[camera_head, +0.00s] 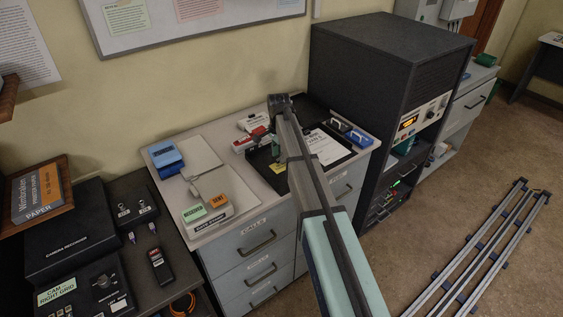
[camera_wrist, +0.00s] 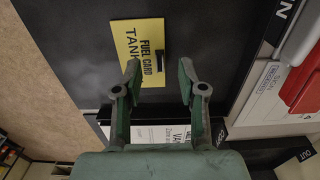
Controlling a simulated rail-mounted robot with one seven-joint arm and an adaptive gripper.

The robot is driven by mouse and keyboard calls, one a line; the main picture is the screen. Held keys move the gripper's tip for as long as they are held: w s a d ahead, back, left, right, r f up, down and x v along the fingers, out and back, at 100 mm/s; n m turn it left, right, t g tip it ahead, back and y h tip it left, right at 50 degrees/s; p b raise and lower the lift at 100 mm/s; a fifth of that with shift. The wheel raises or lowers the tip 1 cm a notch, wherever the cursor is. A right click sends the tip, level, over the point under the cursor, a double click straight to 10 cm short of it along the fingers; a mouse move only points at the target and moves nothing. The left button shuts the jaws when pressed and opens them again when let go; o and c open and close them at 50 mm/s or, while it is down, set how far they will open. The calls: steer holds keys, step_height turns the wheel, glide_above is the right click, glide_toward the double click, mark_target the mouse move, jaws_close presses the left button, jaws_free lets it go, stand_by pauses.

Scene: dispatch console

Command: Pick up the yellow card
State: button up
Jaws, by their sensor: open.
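The yellow card (camera_wrist: 137,43) lies flat on a dark surface in the wrist view and reads "FUEL CARD TANK". A small black piece or slot shows at its right edge. In the head view only a small yellow patch of the card (camera_head: 278,168) shows beside my arm, on the black mat. My gripper (camera_wrist: 160,70) is open and empty, its two green fingertips near the card's lower right part. I cannot tell how high above it they are. In the head view my gripper (camera_head: 275,146) is partly hidden by my arm.
Red and white boxes (camera_head: 253,123) stand close behind my gripper. A white paper (camera_head: 326,146) lies on the mat to the right, with blue items (camera_head: 350,132) beyond. A tall dark cabinet (camera_head: 385,75) stands right of the drawer unit.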

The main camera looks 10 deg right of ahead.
steer(key=shift+f, duration=0.8)
jaws_close()
steer(key=shift+r, duration=0.2)
